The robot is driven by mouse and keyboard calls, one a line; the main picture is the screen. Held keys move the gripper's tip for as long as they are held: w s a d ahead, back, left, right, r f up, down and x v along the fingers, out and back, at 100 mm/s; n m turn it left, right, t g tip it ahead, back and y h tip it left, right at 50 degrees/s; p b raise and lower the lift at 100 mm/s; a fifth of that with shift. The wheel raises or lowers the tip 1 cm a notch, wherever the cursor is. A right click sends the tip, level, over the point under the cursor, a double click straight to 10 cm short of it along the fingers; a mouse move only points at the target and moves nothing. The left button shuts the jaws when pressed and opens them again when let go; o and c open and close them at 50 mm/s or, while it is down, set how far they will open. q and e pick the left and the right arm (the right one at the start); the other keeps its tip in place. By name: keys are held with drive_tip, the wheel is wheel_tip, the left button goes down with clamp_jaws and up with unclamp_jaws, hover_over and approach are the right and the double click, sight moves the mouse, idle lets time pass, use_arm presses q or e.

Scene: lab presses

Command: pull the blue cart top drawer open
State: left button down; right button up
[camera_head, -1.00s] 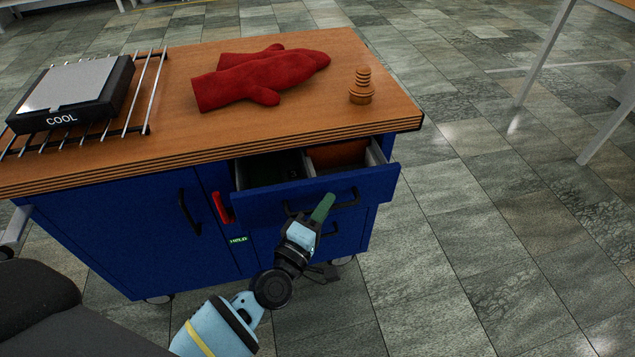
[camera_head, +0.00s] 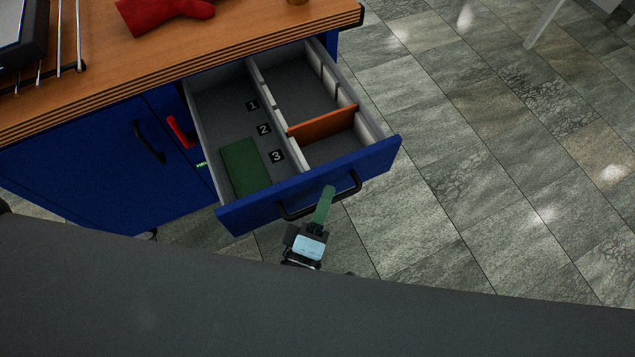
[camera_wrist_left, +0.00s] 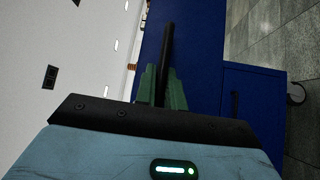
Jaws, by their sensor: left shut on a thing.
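The blue cart's top drawer (camera_head: 240,219) stands far out from under the wooden top in the head view. Its black bar handle (camera_head: 346,191) is on the front panel. My left gripper (camera_head: 324,203) has its green fingers at the handle and is shut on it. In the left wrist view the green fingers (camera_wrist_left: 162,88) sit on both sides of the dark handle bar (camera_wrist_left: 166,60), in front of the blue drawer front (camera_wrist_left: 200,50). My right gripper is not in view.
The drawer holds a green block (camera_head: 244,168), number labels, white dividers and an orange divider (camera_head: 322,122). A red mitt (camera_head: 160,12) lies on the cart top (camera_head: 200,50). A red latch (camera_head: 180,132) is left of the drawer.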

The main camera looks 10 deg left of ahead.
use_arm(q)
drive_tip(key=shift+s+d, duration=0.25)
drive_tip(key=shift+s, duration=0.2)
drive_tip(key=c, duration=1.5)
unclamp_jaws()
drive_tip(key=v, duration=0.7)
drive_tip(key=shift+s+a+b, duration=0.15)
drive_tip(key=shift+s+b, duration=0.15)
drive_tip(key=shift+s, duration=0.05)
